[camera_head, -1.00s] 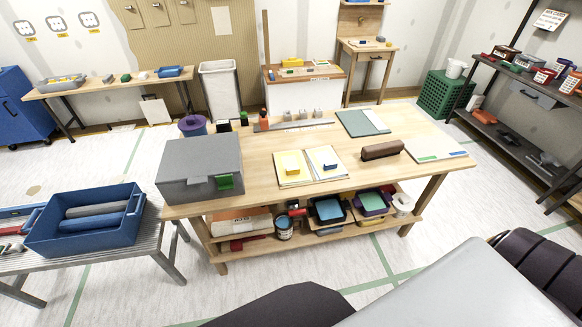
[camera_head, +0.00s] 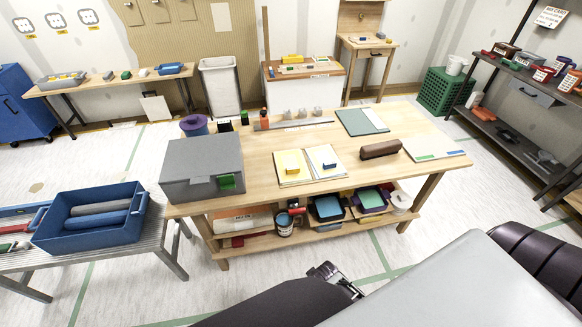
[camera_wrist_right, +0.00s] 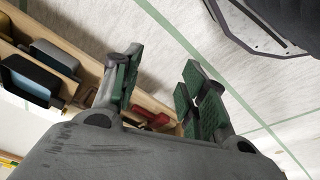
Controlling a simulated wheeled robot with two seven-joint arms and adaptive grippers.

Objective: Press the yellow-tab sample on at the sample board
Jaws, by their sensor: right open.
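On the middle table, a yellow-topped sheet with a yellow block (camera_head: 290,160) lies beside a pale sheet with a blue block (camera_head: 324,156); the yellow one looks like the yellow-tab sample. A pale board with green and blue strips (camera_head: 438,147) lies at the table's right end. I cannot tell whether it is the sample board. My right gripper, seemingly the one at the bottom of the head view (camera_head: 324,271), is in front of the table and clear of the samples. In the right wrist view its green-padded fingers (camera_wrist_right: 158,82) are apart and empty. My left gripper does not show.
The table (camera_head: 270,210) also bears a grey box (camera_head: 196,160), a brown roll (camera_head: 381,149) and a grey-green board (camera_head: 362,121). Its lower shelf holds trays and cans. A bench with a blue crate (camera_head: 85,232) stands at left. Floor in front is open.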

